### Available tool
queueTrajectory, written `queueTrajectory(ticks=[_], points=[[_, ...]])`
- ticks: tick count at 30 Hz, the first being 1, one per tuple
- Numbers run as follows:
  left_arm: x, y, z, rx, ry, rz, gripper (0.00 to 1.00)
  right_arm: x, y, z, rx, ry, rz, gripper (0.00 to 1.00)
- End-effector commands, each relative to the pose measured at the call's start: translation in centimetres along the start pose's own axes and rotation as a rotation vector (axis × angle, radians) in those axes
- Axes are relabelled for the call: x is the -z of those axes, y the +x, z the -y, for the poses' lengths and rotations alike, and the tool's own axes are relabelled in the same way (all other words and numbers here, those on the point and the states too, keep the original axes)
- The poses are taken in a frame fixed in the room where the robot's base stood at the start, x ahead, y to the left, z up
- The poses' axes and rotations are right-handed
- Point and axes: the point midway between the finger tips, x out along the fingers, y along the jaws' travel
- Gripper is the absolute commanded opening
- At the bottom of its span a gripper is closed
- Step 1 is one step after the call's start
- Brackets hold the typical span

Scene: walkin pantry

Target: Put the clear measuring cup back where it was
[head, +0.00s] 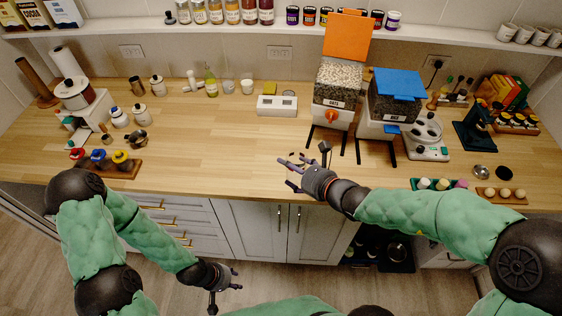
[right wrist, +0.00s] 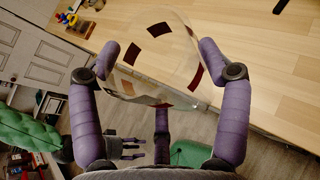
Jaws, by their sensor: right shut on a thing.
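The clear measuring cup (right wrist: 152,58) is a see-through vessel with dark red marks on its wall. In the right wrist view it sits between the purple fingers of my right gripper (right wrist: 158,72), which is shut on it. In the head view my right gripper (head: 289,172) is above the front part of the wooden counter (head: 220,150); the cup is too clear to make out there. My left gripper (head: 233,279) is low in front of the cabinets, its fingers apart and empty.
Two grain dispensers, one with an orange lid (head: 346,38) and one with a blue lid (head: 396,83), stand right of my right gripper. A kitchen scale (head: 427,137) is farther right. A white box (head: 277,105) stands behind. The counter's middle left is clear.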

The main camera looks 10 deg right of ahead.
Motion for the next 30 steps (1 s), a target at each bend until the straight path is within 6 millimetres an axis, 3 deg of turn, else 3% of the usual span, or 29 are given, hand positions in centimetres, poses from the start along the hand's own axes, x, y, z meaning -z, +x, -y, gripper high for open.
queueTrajectory(ticks=[15, 21, 30], points=[[0.0, 1.2, 0.4, 0.000, 0.000, 0.001, 0.40, 1.1, 7.5, 5.2, 0.000, 0.002, -0.001, 0.37], [0.1, 2.0, 0.7, 0.000, 0.000, 0.000, 0.40, 3.4, 10.6, 6.8, -0.001, 0.003, -0.003, 0.37], [0.1, 2.4, 0.9, 0.000, 0.000, 0.000, 0.40, 4.6, 12.7, 7.9, 0.000, 0.000, 0.000, 0.37]])
